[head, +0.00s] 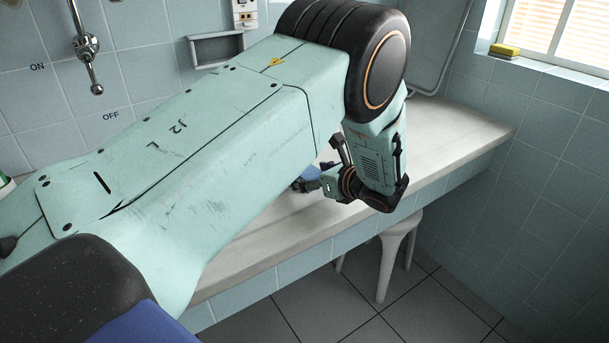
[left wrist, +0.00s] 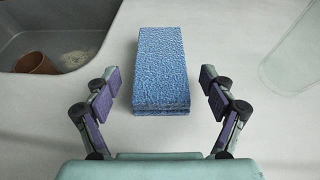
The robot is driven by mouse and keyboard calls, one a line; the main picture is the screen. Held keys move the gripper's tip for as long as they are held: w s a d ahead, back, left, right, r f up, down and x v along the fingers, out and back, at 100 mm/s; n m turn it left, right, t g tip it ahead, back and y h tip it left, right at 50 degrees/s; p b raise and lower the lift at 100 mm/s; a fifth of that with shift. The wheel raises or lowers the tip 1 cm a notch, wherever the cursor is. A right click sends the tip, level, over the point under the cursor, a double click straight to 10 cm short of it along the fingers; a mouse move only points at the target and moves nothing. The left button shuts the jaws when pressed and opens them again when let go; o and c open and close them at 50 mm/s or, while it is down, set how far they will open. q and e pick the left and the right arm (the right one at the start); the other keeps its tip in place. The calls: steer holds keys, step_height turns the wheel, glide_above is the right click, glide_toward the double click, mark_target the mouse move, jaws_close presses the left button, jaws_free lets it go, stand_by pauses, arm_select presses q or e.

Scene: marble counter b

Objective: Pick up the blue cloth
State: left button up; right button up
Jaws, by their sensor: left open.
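The blue cloth (left wrist: 160,62) is a folded, thick, textured block lying on the pale counter in the left wrist view. In the head view only a small bluish patch of it (head: 311,173) shows beside my gripper; my own arm hides the rest. My left gripper (left wrist: 160,84) is open and empty. Its two fingers stand apart, one to each side of the cloth's near part, with a gap on both sides. In the head view the left gripper (head: 309,186) is low over the counter, partly hidden. My right gripper is not in view.
A sink basin (left wrist: 62,22) with a terracotta pot (left wrist: 36,63) lies left of the cloth. A clear glass object (left wrist: 292,62) is at the right. The counter (head: 450,128) has bare room toward its right end. A stool (head: 392,250) stands below its front edge.

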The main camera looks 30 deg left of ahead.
arm_select(q)
steer(key=shift+a, duration=0.25)
steer(key=shift+w+f, duration=0.15)
steer(key=shift+c, duration=0.3)
steer(key=shift+d, duration=0.1)
steer(key=c, duration=1.2)
